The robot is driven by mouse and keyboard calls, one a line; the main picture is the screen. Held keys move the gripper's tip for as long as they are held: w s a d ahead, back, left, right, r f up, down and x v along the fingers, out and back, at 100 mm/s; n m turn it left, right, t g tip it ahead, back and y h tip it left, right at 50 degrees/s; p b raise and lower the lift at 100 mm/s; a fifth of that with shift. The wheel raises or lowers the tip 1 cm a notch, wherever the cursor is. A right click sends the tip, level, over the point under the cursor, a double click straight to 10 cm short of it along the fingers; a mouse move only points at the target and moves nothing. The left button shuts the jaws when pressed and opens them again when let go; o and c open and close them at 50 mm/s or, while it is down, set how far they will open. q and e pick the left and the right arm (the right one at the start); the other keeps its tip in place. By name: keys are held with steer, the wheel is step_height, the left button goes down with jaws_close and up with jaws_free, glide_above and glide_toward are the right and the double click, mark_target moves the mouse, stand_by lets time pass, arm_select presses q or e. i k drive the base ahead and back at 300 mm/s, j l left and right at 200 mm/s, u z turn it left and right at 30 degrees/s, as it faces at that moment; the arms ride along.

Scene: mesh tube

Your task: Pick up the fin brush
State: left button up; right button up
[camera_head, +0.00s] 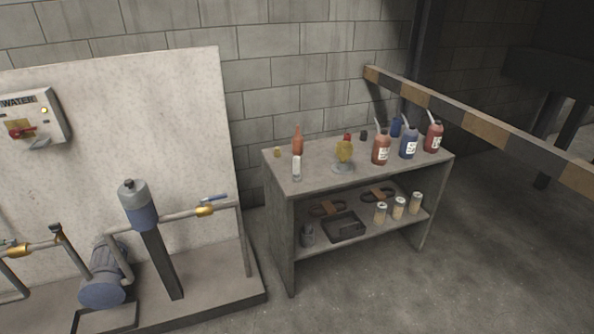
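I cannot make out for certain which thing is the fin brush. A grey two-level shelf unit (279,205) stands against the block wall and holds many small items. On its top are a yellow object (344,149) on a grey round base, an orange-red bottle (298,141) and a small white item (297,169). On its lower shelf are two dark looped items with brown parts, one on the left (326,208) and one on the right (378,194), and a dark open tray (344,227). Neither gripper shows.
Several bottles with spouts, including a red one (433,137), stand at the top's right. Several cans (381,213) stand below. Left is a panel with pipes and a blue pump (102,284). A striped barrier beam (490,124) runs right. The floor in front is clear.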

mark_target(296, 177)
steer(key=i+l+z, duration=0.1)
steer(key=i+l, duration=0.15)
steer(key=i, duration=0.15)
steer(key=i+l+z, duration=0.1)
steer(key=i, duration=0.3)
steer(key=l, duration=0.1)
